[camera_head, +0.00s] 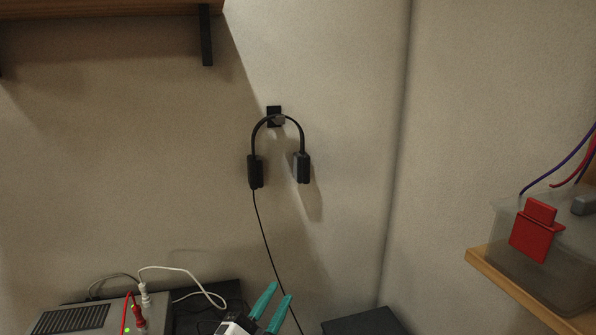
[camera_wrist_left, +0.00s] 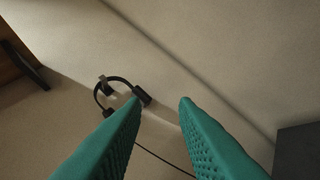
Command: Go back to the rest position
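My left gripper (camera_head: 271,306) shows at the bottom of the head view, with two teal fingers pointing up. In the left wrist view its fingers (camera_wrist_left: 163,104) stand apart with nothing between them. Black headphones (camera_head: 278,150) hang from a small dark wall hook (camera_head: 274,116) beyond and above the gripper. The headphones also show in the left wrist view (camera_wrist_left: 122,82), past the left finger and apart from it. My right gripper is in neither view.
A grey device (camera_head: 70,320) with red and white plugs stands at the lower left. A wooden shelf (camera_head: 100,8) is at the upper left. A wooden ledge (camera_head: 483,262) at the right bears a clear box with a red part (camera_head: 537,230). A dark box (camera_head: 365,322) sits at the bottom.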

